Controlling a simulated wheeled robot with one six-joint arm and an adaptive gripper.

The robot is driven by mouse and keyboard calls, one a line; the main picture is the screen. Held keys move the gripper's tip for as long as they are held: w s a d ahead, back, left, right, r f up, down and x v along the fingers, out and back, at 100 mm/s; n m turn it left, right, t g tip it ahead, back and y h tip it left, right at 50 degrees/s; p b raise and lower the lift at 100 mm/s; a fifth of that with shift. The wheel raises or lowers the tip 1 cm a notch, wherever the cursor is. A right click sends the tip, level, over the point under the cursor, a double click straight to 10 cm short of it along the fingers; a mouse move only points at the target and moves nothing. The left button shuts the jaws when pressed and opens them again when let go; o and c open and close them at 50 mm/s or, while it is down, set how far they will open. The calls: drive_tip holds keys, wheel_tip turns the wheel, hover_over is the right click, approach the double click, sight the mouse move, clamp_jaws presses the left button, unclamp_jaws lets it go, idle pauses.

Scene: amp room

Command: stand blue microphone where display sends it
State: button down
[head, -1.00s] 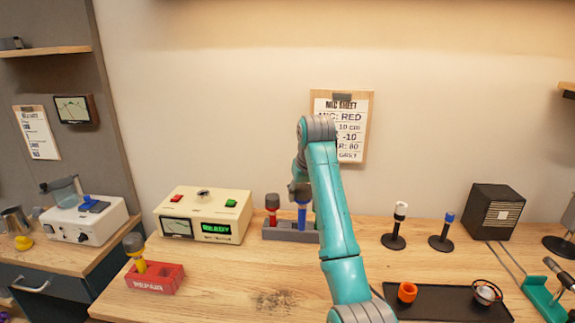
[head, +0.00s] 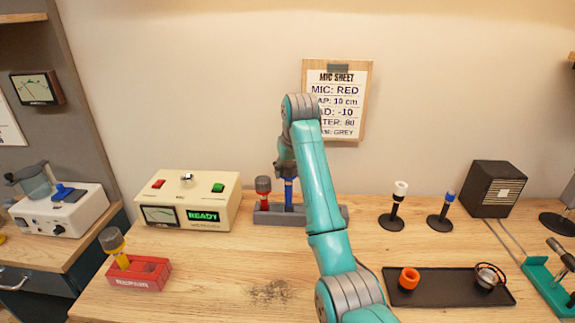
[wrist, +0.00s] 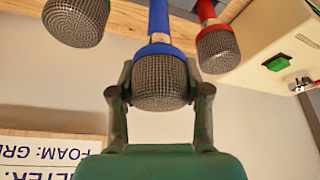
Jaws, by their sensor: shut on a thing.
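The blue microphone (head: 289,193) is upright at the grey rack (head: 268,216); its lower end meets the rack, and I cannot tell whether it is seated or slightly raised. My gripper (wrist: 160,92) is shut on its grey mesh head (wrist: 160,78), one finger on each side. In the head view my arm partly hides the gripper and the rack's right part. A red microphone (head: 264,192) stands in the rack to the left.
Another mesh head (wrist: 75,20) is close to my gripper. A sheet (head: 345,88) says MIC: RED. Two stands (head: 392,221) (head: 440,222), a speaker and a black tray (head: 440,296) are at right.

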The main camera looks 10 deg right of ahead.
sight(291, 169)
drive_tip(key=shift+f, duration=2.55)
drive_tip(key=shift+c, duration=2.3)
unclamp_jaws()
drive_tip(key=v, duration=0.7)
drive_tip(key=shift+r, duration=0.15)
drive_tip(key=shift+s+r, duration=0.1)
